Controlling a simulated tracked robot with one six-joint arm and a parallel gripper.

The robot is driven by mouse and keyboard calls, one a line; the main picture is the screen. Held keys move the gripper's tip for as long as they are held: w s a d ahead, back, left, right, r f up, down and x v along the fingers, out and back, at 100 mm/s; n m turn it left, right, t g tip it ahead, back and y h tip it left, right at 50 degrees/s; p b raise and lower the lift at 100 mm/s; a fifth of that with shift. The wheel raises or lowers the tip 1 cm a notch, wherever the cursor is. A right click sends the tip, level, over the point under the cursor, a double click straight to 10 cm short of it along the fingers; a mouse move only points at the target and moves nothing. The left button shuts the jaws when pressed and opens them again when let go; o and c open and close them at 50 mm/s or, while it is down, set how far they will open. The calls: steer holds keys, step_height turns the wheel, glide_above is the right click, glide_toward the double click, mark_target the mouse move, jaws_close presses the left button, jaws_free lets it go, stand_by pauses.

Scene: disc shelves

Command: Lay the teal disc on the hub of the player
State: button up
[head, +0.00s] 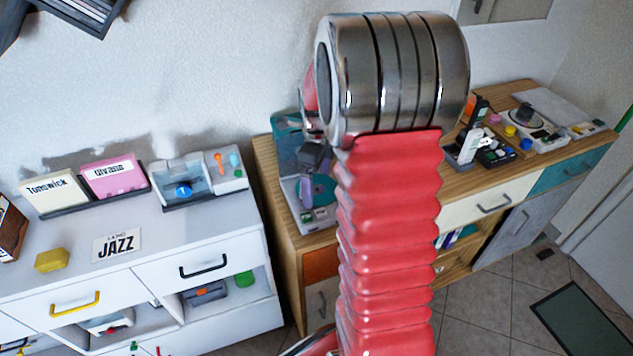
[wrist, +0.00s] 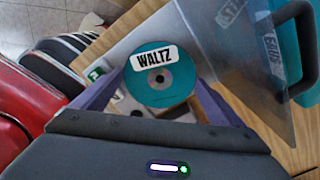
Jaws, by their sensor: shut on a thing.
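The teal disc (wrist: 160,84) has a white WALTZ label and a grey centre with a small hole. My gripper (wrist: 155,98) is shut on it, with a purple finger at each side of its rim. In the head view my gripper (head: 313,158) is over the player (head: 310,222) at the left end of the wooden cabinet, partly behind my arm; the disc (head: 323,189) shows below it. In the wrist view the pale player (wrist: 124,104) lies beneath the disc, and the hub is hidden. I cannot tell the gap between disc and player.
The player's clear lid (wrist: 235,62) stands raised close to my gripper; it also shows in the head view (head: 290,140). A white cabinet (head: 165,245) with sleeves and a JAZZ card is at left.

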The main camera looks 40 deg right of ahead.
steer(key=shift+w+a, duration=0.25)
steer(key=shift+w, duration=0.55)
steer(key=o, duration=0.7)
steer(key=shift+o, duration=0.2)
steer(key=shift+r, duration=0.1)
step_height(320, 180, up, 14)
steer(key=shift+f, duration=0.2)
